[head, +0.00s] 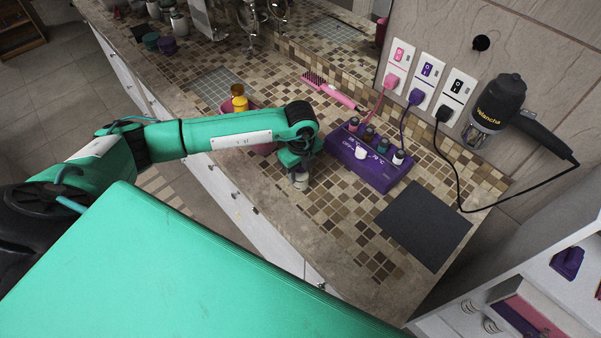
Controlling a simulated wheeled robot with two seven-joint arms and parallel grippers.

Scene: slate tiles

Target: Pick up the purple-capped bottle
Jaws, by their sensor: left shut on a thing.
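My left gripper (299,168) points down over the tiled counter, left of the purple holder. It is shut on a small pale thing (301,181) whose lower part shows below the fingers. Its top is hidden by the gripper, so I cannot tell its cap colour or whether it touches the counter. The purple holder (377,176) carries several small bottles with dark, pinkish and white tops. I cannot pick out a clearly purple cap among them. My right gripper is not in view.
Cords hang from wall outlets (428,68), and a hair dryer (495,107) hangs at right. A yellow bottle (239,101) stands behind my left arm.

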